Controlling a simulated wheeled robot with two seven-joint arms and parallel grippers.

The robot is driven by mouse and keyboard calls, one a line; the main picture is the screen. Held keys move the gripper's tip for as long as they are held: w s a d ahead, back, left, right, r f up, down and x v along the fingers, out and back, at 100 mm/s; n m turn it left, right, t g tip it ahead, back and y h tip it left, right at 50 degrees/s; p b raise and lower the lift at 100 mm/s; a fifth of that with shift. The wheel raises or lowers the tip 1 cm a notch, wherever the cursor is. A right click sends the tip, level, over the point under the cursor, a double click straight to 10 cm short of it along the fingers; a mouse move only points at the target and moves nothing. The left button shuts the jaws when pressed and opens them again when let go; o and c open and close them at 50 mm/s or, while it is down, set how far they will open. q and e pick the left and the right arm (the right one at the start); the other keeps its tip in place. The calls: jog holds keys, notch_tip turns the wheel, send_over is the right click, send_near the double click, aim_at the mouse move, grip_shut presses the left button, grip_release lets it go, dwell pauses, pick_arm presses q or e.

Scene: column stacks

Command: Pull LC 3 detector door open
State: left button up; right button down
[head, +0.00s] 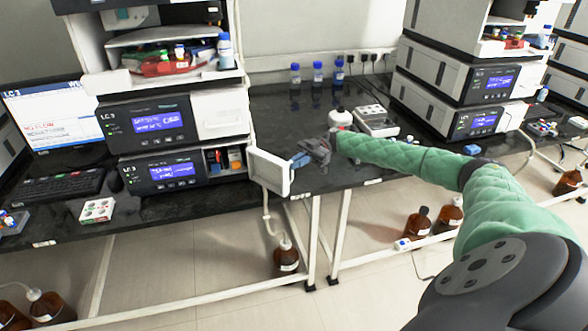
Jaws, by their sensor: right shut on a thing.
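The LC 3 stack (158,145) stands on the left bench, with two lit display modules. The lower module's white door (270,172) stands swung out to the right, past the bench's front edge. Its compartment (223,161) is exposed and shows orange and blue parts inside. My right gripper (303,157) is at the door's outer right edge, shut on the door where a small blue part shows. The exact grip is small and partly hidden by the fingers. The upper module's white front panel (222,118) is closed. My left gripper is out of view.
Blue-capped bottles (317,73) stand behind on the bench. A white bottle (339,118) and a grey-white device (376,120) are close to my right gripper. A brown bottle (286,256) stands below the door. Another instrument stack (465,90) is at right.

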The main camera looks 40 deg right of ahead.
jog(key=shift+w+d+r, duration=0.15)
jog(key=shift+w+r, duration=0.05)
jog(key=shift+w, duration=0.15)
jog(key=c, duration=1.9)
grip_release()
jog(key=shift+w, duration=0.1)
jog(key=o, duration=0.3)
jog(key=shift+w+a, duration=0.25)
jog(key=shift+o, duration=0.2)
jog(key=shift+s+d+f, duration=0.1)
